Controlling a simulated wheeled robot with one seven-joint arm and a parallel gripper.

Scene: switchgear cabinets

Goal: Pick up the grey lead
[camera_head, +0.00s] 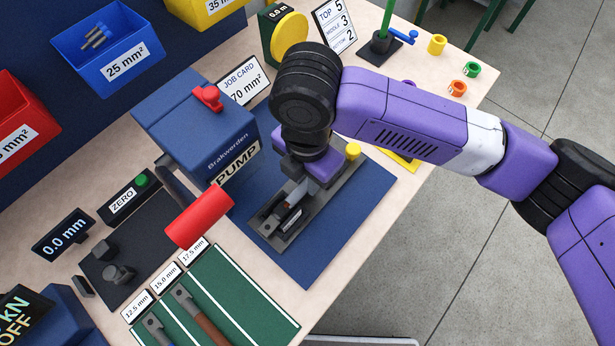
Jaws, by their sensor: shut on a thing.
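My gripper (294,194) points down over a long dark tray on the blue base beside the pump. It is shut on a grey piece that I take to be the grey lead (297,192). My wrist hides much of it, and I cannot tell whether it touches the tray. On the green mat (237,290), a lead with a metal lug and a brown body (205,322) lies in the 15.0 mm lane. Another lug end (155,328) lies in the 12.5 mm lane; its body is cut off by the frame edge. The 17.5 mm lane looks empty.
The blue pump (197,115) with a red knob stands left of my gripper. A red cylinder (200,217) sticks out near the black ZERO plate. A yellow knob (352,151) stands by my wrist. Bins line the upper left. The table's right edge borders open floor.

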